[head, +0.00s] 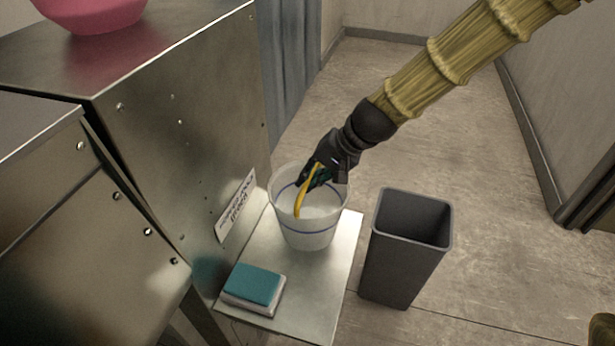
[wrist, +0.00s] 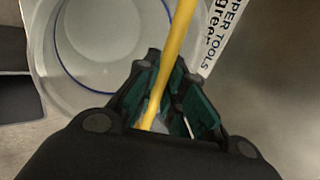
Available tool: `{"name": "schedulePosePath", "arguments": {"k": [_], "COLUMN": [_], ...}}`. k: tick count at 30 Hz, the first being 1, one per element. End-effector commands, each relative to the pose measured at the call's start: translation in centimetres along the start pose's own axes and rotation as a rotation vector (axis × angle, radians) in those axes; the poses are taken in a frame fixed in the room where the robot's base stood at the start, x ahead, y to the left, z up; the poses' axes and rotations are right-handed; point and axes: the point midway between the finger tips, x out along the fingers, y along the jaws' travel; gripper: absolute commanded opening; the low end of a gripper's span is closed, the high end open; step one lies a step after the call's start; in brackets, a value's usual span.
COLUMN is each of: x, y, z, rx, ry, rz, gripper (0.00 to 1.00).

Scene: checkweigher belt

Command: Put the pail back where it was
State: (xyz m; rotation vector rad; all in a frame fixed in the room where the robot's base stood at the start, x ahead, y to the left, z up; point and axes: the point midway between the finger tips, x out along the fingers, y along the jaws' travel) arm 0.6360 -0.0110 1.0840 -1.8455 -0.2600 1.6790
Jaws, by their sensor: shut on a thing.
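The pail (head: 305,230) is translucent white with a blue line around it and a yellow handle (head: 301,203). It is upright over the small metal shelf (head: 333,275); I cannot tell whether its base touches the shelf. My gripper (head: 314,178) reaches down at the pail's mouth and is shut on the yellow handle. In the wrist view, the handle (wrist: 178,40) runs between the fingers (wrist: 167,97), and the pail (wrist: 48,65) lies behind them at the upper left. The fingers hide part of the handle and rim.
A teal-topped sponge or block (head: 254,284) lies on the shelf's front part. A dark grey bin (head: 400,265) stands on the floor right of the shelf. A metal cabinet (head: 185,130) with a label (head: 236,207) borders the left. A pink bowl (head: 90,12) sits on top.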

Motion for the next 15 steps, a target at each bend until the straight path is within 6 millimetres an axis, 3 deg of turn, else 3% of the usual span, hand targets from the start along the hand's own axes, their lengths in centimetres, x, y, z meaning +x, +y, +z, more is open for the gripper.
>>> {"name": "schedulePosePath", "arguments": {"k": [9,15], "x": [0.8,2.3], "y": [-1.1,0.1], "z": [-1.9,-1.8], "rx": [0.000,0.003], "ry": [0.000,-0.003], "rz": [0.000,0.000], "gripper": [0.00,0.00]}}
